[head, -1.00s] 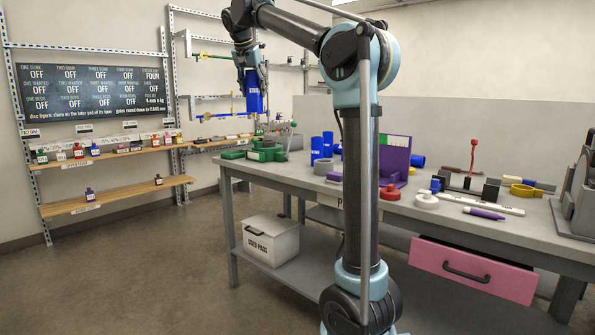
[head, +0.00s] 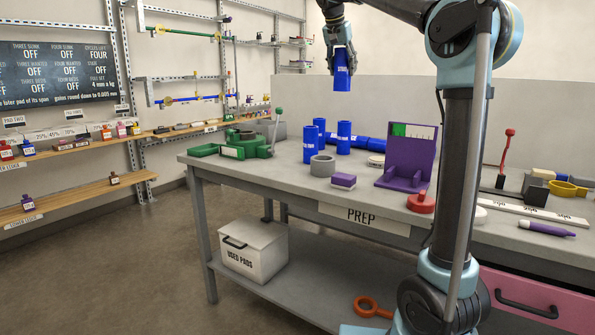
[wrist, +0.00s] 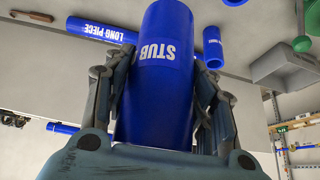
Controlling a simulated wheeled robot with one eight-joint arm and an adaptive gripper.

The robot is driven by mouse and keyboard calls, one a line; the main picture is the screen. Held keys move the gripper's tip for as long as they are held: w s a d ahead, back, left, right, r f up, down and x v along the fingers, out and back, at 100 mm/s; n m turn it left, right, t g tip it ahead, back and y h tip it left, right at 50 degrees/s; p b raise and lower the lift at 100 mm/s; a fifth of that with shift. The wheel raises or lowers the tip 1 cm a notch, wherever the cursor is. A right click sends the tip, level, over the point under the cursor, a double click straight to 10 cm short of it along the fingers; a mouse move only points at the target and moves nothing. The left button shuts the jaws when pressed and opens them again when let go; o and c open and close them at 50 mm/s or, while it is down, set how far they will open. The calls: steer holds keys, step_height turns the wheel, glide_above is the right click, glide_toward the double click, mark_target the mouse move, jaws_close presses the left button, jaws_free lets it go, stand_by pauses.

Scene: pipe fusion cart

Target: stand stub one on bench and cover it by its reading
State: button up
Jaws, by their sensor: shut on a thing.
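My gripper (head: 340,56) is shut on a blue pipe stub (head: 343,72) and holds it upright in the air above the back of the bench (head: 290,187). In the wrist view the stub (wrist: 160,90) shows its white STUB lettering between both fingers. Which number it bears cannot be read. Several other upright blue pieces stand on the bench, among them a left one (head: 310,146) and a right one (head: 344,138). A purple stand with a green and white scale panel (head: 408,165) is right of them. A grey ring (head: 322,166) lies in front of them.
A green clamp device (head: 250,146) with a lever sits at the bench's left end. A long blue piece (wrist: 101,30) lies behind. A purple block (head: 343,181) and a red cap (head: 421,203) are near the front edge. A dark status board (head: 60,72) hangs left.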

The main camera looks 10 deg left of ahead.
steer(key=shift+w+d, duration=0.3)
steer(key=shift+d, duration=0.15)
steer(key=s+a+f+n+y, duration=0.2)
steer(key=s+a+f+n, duration=0.25)
steer(key=a+f, duration=0.55)
steer(key=s+a+f+n+y, duration=0.2)
steer(key=s+a+f+n, duration=0.25)
steer(key=a+f, duration=0.55)
steer(key=shift+m, duration=0.3)
steer(key=shift+s+a+f, duration=0.1)
steer(key=shift+a+f, duration=0.15)
steer(key=shift+f, duration=1.25)
steer(key=shift+w+a+f, duration=0.1)
steer(key=shift+a+f, duration=0.2)
steer(key=shift+f, duration=1.2)
steer(key=shift+s+a+f, duration=0.1)
steer(key=shift+a+f, duration=0.15)
steer(key=shift+f, duration=1.25)
steer(key=o, duration=1.3)
steer(key=shift+f, duration=0.1)
